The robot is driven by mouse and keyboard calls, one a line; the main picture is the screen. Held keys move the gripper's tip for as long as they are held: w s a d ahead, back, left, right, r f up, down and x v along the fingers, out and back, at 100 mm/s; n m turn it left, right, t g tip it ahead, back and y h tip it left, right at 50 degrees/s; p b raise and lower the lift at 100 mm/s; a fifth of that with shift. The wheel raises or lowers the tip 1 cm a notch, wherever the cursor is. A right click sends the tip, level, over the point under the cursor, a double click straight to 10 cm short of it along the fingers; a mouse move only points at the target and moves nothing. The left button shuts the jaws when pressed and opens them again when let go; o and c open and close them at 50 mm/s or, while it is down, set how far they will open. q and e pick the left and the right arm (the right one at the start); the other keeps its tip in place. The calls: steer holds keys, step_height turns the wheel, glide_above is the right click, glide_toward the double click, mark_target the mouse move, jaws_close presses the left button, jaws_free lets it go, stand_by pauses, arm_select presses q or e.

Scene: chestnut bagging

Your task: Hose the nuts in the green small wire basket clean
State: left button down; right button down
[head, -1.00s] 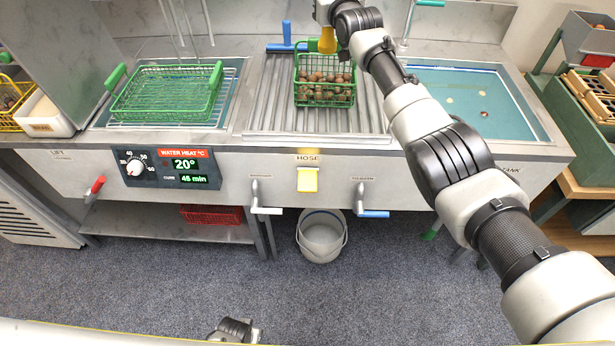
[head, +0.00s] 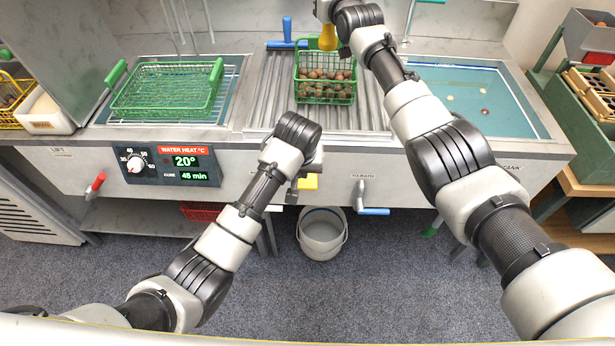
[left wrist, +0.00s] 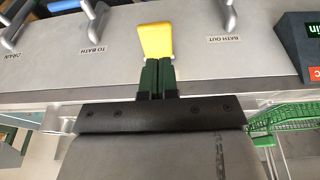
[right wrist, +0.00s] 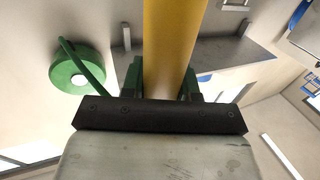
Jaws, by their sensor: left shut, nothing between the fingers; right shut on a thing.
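The green small wire basket (head: 325,99) of brown nuts (head: 322,75) stands on the ribbed drainboard. My right gripper (right wrist: 170,82) is shut on the yellow hose handpiece (right wrist: 173,45), whose yellow end (head: 327,40) shows above the basket's back edge in the head view. No water shows from it. My left gripper (head: 296,186) is shut and empty in front of the counter's front panel. In the left wrist view its closed green fingers (left wrist: 158,76) are right at the yellow hose lever (left wrist: 156,41); I cannot tell whether they touch it.
A larger green wire basket (head: 165,90) sits over the bath on the left. A water tank (head: 470,95) is at right.

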mark_target(308, 182)
arm_select(q)
step_height(308, 182, up, 6)
steer(key=d, duration=0.1)
steer(key=shift+w+d, duration=0.1)
steer(key=shift+w, duration=0.05)
steer(key=x, duration=1.4)
steer(key=shift+s, duration=0.4)
steer(key=shift+f, duration=0.1)
